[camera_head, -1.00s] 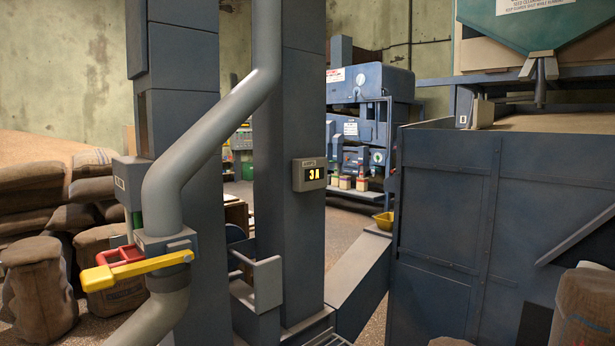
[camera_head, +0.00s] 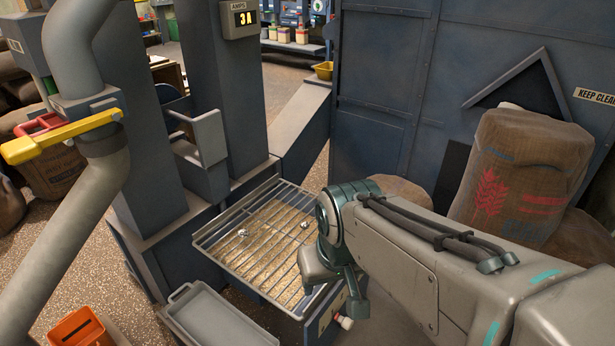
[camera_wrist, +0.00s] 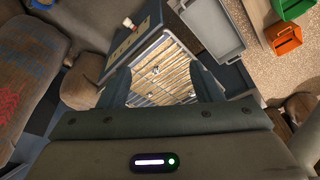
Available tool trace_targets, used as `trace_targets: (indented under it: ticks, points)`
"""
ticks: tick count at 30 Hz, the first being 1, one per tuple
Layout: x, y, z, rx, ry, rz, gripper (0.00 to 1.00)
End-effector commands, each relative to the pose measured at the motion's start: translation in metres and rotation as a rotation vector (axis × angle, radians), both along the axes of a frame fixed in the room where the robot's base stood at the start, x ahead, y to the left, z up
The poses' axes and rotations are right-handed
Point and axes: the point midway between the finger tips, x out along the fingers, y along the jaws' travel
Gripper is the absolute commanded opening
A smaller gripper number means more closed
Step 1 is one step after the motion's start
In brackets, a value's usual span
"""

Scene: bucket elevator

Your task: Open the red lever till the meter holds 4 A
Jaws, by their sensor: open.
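The red lever (camera_head: 38,124) is a looped handle on the grey pipe at the left in the head view, partly hidden behind a yellow lever (camera_head: 60,136). The meter (camera_head: 242,18) on the grey column is lit and reads 3 A. My gripper (camera_head: 335,280) is at lower centre right, well to the right of the levers and over the front right side of a barred grate. In the wrist view my gripper (camera_wrist: 168,90) has its fingers apart with nothing between them but the grate beyond. The levers are not in the wrist view.
The grate (camera_head: 215,246) lies over grain, with small shiny pieces on it. A grey tray (camera_head: 215,318) and an orange box (camera_head: 80,328) are in front. Blue panels (camera_head: 385,80) and a sack (camera_head: 520,165) stand right. The grey pipe (camera_head: 75,225) slants down at left.

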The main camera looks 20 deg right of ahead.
Motion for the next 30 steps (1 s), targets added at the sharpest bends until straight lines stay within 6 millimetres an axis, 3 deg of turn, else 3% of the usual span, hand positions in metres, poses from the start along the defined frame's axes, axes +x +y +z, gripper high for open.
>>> trace_targets:
  ticks: [4, 8, 20, 30]
  points:
    - [0.003, -0.002, -0.011, 0.015, 0.027, -0.029, 0.59]
    - [0.012, -0.009, -0.043, 0.07, 0.112, -0.123, 0.59]
    - [0.057, -0.042, -0.174, 0.403, 0.45, -0.554, 0.59]
    - [0.093, -0.088, -0.294, 0.78, 0.667, -0.916, 0.59]
